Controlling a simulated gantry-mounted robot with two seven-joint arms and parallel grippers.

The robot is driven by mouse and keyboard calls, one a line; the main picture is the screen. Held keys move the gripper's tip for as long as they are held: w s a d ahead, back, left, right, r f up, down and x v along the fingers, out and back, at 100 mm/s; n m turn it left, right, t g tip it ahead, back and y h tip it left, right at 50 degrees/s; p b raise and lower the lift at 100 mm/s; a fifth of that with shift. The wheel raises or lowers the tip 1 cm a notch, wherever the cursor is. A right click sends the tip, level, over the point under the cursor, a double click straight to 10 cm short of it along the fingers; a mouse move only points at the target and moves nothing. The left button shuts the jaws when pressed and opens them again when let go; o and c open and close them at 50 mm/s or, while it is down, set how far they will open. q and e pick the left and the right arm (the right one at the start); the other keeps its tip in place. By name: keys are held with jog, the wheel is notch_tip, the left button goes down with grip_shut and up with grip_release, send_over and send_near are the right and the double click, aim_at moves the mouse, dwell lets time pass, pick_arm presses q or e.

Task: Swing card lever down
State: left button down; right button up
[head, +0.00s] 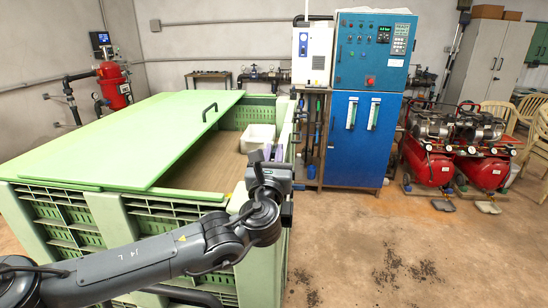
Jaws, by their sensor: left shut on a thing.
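My left gripper (270,158) reaches over the right part of the big green crate (95,222). It is shut on a small purple piece (279,153), which shows only in part behind the dark jaws. I cannot tell the piece's full shape or what it joins. I cannot make out a card lever elsewhere in this view. My right gripper is not in view.
A green lid (110,140) with a handle covers the crate's left part. A white tub (257,137) is inside at the far right. Behind stand a blue cabinet (358,140) and red compressors (487,174).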

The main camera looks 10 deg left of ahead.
pick_arm(q)
jog(key=shift+r, duration=0.1)
jog(key=c, duration=1.1)
grip_release()
jog(key=b+v, duration=0.3)
jog(key=v, duration=0.8)
